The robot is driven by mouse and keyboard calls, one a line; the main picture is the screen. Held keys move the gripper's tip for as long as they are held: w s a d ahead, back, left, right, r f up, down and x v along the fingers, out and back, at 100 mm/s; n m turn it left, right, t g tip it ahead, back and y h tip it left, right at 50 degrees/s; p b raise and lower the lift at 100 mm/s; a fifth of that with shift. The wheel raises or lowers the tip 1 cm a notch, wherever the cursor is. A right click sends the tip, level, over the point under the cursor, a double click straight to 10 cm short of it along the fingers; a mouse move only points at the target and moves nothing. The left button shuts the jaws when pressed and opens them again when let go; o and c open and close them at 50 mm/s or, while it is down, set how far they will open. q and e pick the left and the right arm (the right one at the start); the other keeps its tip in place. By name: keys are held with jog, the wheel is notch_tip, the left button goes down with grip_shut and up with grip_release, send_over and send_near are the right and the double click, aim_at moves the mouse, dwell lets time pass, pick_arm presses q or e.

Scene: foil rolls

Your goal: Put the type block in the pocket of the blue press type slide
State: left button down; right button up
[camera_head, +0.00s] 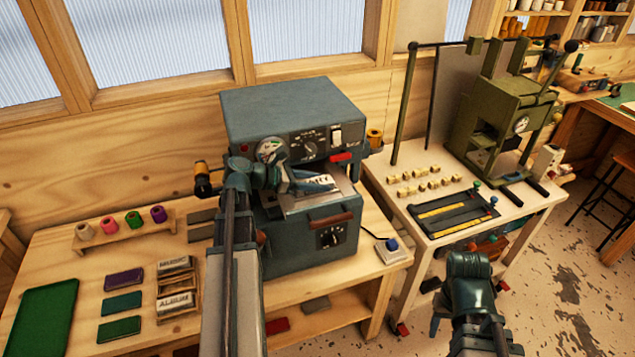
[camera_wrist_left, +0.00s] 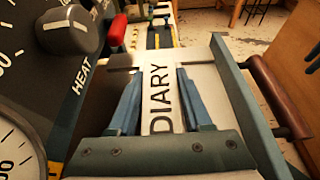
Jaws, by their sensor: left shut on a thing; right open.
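The blue press (camera_head: 295,130) stands on the wooden bench with its front bay open. My left gripper (camera_head: 312,184) is inside this bay, shut on the type block (camera_head: 320,181), a pale block lettered DIARY. In the left wrist view, the block (camera_wrist_left: 158,88) sits between the two blue fingers of the left gripper (camera_wrist_left: 160,95). The pale slide (camera_wrist_left: 240,125), with blue-grey edges, lies under and beside the block. The pocket is covered, and I cannot tell whether the block is seated or above it. My right gripper (camera_head: 468,285) is open at the lower right, apart from the press; its fingertips are partly hidden.
A wooden rack with other type blocks (camera_head: 175,290), coloured cards (camera_head: 122,303), a green mat (camera_head: 42,308) and foil rolls (camera_head: 133,219) lie left. A green press (camera_head: 505,125) stands on the right table. The slide's red handle (camera_wrist_left: 280,98) and the heat knob (camera_wrist_left: 68,30) flank my left gripper closely.

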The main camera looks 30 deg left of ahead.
pick_arm(q)
jog(key=shift+c, duration=1.6)
grip_release()
jog(key=shift+f, duration=0.1)
jog(key=shift+r+p, duration=0.5)
jog(key=shift+p, duration=0.1)
jog(key=p+v, duration=0.4)
jog(key=v, duration=0.6)
jog(key=shift+s+a+r, duration=0.1)
jog(key=shift+a+r, duration=0.05)
jog(key=shift+r, duration=0.15)
jog(key=shift+s+a+r, duration=0.2)
jog(key=shift+s+a, duration=0.25)
jog(key=shift+s, duration=0.1)
jog(key=shift+r+p, duration=0.1)
jog(key=shift+p, duration=0.25)
